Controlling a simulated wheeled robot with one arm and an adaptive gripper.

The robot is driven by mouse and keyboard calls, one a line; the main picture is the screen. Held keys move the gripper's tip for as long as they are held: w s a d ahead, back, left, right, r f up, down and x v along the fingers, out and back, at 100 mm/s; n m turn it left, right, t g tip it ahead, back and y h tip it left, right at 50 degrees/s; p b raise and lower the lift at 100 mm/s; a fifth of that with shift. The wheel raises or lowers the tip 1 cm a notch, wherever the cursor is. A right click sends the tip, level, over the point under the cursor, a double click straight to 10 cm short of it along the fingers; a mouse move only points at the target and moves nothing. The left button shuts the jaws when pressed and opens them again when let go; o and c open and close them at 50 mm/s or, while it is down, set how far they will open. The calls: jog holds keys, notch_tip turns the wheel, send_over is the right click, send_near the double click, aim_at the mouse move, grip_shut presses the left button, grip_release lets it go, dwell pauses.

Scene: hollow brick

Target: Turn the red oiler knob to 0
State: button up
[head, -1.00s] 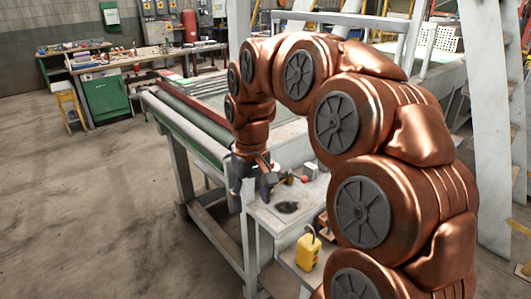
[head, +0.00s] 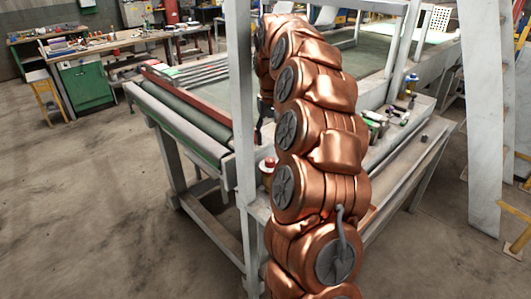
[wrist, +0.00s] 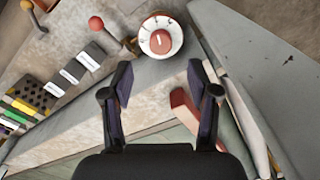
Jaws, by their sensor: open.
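The red knob (wrist: 155,42) shows at the top centre of the wrist view, in the middle of a round white dial with dark marks. A pale line lies on its face, close to upright in the picture. The dial's marks are too small to read. My gripper (wrist: 160,76) is open and empty, its two dark fingers apart. The knob appears beyond the fingertips, between their lines and apart from them. In the head view my gripper is hidden behind my arm. A small red-topped object (head: 268,163) shows beside my arm there; I cannot tell if it is the oiler.
In the wrist view, a red-ball lever (wrist: 96,23) stands left of the dial, with an orange-ball lever farther left. Dark blocks with white labels (wrist: 75,70) lie below them. A pale slanted beam (wrist: 255,60) is at the right. A grey post (head: 242,120) stands left of my arm.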

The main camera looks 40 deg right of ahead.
aim_at(270, 159)
jog(key=shift+w+f, duration=0.1)
jog(key=shift+f, duration=0.1)
notch_tip(270, 159, down, 8)
jog(key=shift+r+b, duration=0.25)
jog(key=shift+b, duration=0.85)
grip_shut()
